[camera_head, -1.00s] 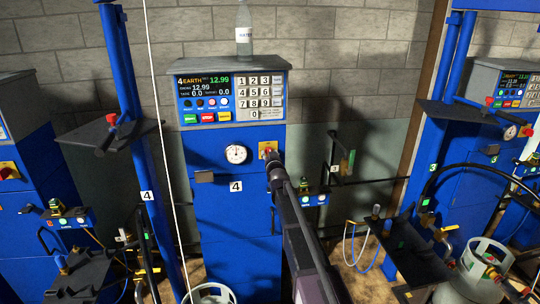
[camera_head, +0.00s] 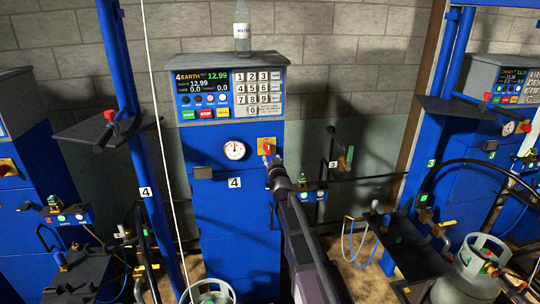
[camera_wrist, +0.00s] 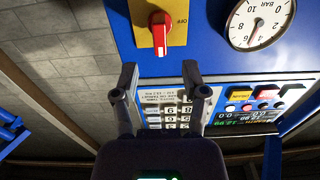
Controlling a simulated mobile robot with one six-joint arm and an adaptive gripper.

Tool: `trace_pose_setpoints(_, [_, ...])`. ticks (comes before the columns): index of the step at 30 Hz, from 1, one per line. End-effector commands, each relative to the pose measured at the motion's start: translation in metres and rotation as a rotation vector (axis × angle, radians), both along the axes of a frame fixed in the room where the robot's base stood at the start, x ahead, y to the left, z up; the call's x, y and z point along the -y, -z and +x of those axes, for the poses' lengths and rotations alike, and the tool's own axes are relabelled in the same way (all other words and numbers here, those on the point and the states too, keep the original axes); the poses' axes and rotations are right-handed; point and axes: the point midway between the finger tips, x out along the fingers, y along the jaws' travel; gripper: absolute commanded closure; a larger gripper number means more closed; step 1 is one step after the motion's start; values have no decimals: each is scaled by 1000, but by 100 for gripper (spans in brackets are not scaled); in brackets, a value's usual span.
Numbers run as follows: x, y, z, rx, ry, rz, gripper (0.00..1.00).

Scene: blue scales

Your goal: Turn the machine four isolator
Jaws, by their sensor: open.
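The machine four isolator is a red rotary knob (camera_head: 267,148) on a yellow plate (camera_head: 277,141), on the blue front of machine four, right of the round gauge. In the wrist view the red knob (camera_wrist: 160,30) has its handle along the picture's vertical, with "OFF" lettered on the yellow plate (camera_wrist: 178,36) to its right. My gripper (camera_head: 272,163) is just below and in front of the knob. In the wrist view my gripper (camera_wrist: 160,75) has its fingers spread and empty, with the knob beyond the tips and apart from them.
The round gauge (camera_head: 234,150) and a label "4" (camera_head: 235,182) are beside the isolator. The keypad panel (camera_head: 230,93) is above, with a water bottle (camera_head: 242,26) on top. A white hose (camera_head: 163,130) hangs at left. A small button box (camera_head: 312,195) is at lower right.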

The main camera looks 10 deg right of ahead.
Motion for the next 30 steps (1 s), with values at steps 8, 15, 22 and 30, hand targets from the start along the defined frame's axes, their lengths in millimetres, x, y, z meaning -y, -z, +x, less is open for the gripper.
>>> trace_pose_setpoints(8, [0,0,-37,0,0,1,43])
trace_pose_setpoints(15, [0,0,-43,0,0,2,43])
trace_pose_setpoints(22, [-1,0,-43,0,0,2,43])
trace_pose_setpoints(30, [0,10,-49,-51,4,0,43])
